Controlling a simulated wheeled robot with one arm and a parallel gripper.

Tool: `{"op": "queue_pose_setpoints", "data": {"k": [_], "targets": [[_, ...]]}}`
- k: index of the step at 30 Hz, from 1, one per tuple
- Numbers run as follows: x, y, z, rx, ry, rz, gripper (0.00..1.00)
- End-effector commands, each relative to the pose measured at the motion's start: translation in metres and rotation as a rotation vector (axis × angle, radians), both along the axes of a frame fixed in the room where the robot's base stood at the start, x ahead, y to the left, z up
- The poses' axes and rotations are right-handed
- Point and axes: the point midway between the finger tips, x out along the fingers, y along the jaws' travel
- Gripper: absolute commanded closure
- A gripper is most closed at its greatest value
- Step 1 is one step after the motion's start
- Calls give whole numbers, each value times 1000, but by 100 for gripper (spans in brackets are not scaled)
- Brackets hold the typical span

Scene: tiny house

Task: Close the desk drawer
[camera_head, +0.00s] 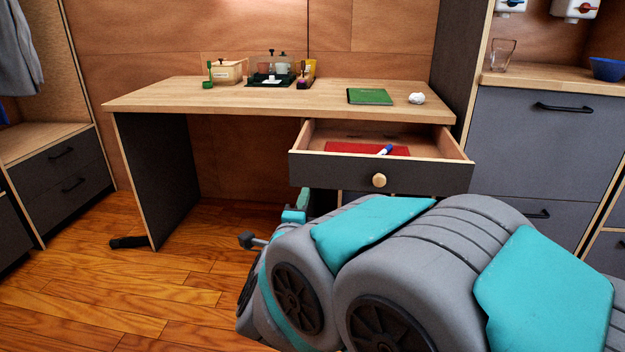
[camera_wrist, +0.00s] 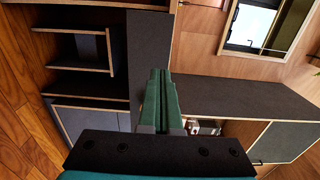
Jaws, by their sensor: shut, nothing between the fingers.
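The desk drawer (camera_head: 420,180) is pulled open under the right part of the wooden-topped desk (camera_head: 190,94) in the head view. It has a dark front with a round wooden knob (camera_head: 379,180). A red flat item (camera_head: 345,148) and a blue-and-white marker (camera_head: 385,149) lie inside. My gripper (camera_wrist: 160,75) is shut and empty in the wrist view, its green fingers pressed together. In the head view my arm is in front of the desk, below the drawer, and hides what is under it. The wrist view does not clearly show the drawer.
A green book (camera_head: 369,96) and a white lump (camera_head: 416,98) lie on the desktop above the drawer. A wooden box (camera_head: 228,72) and small items stand at the back. A grey cabinet (camera_head: 530,150) is close on the right. Wooden floor (camera_head: 90,290) is clear on the left.

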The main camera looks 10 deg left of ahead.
Motion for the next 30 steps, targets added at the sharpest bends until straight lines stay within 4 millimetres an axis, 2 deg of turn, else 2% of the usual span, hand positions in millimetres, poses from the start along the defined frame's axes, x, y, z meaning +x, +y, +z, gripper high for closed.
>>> {"op": "queue_pose_setpoints", "data": {"k": [5,21,30], "targets": [[17,-3,2,0,-5,-6,100],[114,-5,2,-2,-2,-3,100],[137,-5,-1,-2,1,-1,100]]}}
